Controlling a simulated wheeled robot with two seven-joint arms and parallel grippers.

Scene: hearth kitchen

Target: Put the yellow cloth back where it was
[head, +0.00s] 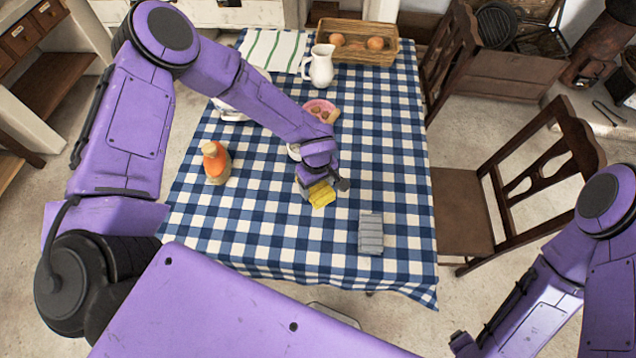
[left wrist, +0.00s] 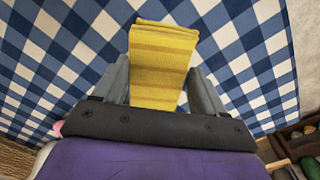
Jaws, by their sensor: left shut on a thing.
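The yellow cloth (head: 321,194) is a small folded striped piece, seen over the middle of the table with the blue and white checked tablecloth (head: 270,220). My left gripper (head: 318,186) is shut on it. In the left wrist view the yellow cloth (left wrist: 162,65) stands out between the two grey fingers (left wrist: 160,85). I cannot tell whether the cloth touches the table. A grey folded cloth (head: 370,233) lies on the table to the right of my left gripper. My right arm shows at the lower right, and its gripper is not clearly seen.
A wooden chair (head: 520,190) stands at the right. The table's front left is clear.

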